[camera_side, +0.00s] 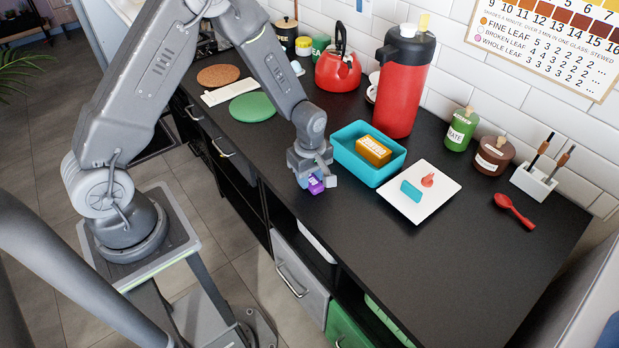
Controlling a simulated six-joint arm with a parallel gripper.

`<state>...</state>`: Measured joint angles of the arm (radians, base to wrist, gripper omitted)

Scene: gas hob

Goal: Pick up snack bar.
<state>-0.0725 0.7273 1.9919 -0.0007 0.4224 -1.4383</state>
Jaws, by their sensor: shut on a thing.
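My gripper (318,182) is low over the front part of the black counter, just left of the teal tray. It is shut on a small purple packet with pale lettering, the snack bar (315,187). The jaws cover part of the snack bar. I cannot tell whether the snack bar touches the counter.
The teal tray (347,167) holds an orange box (374,151). A white plate (437,206) with a teal block and a small red item lies to its right. A red flask (403,85), red kettle (338,72) and jars stand behind. The front right counter (440,270) is clear.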

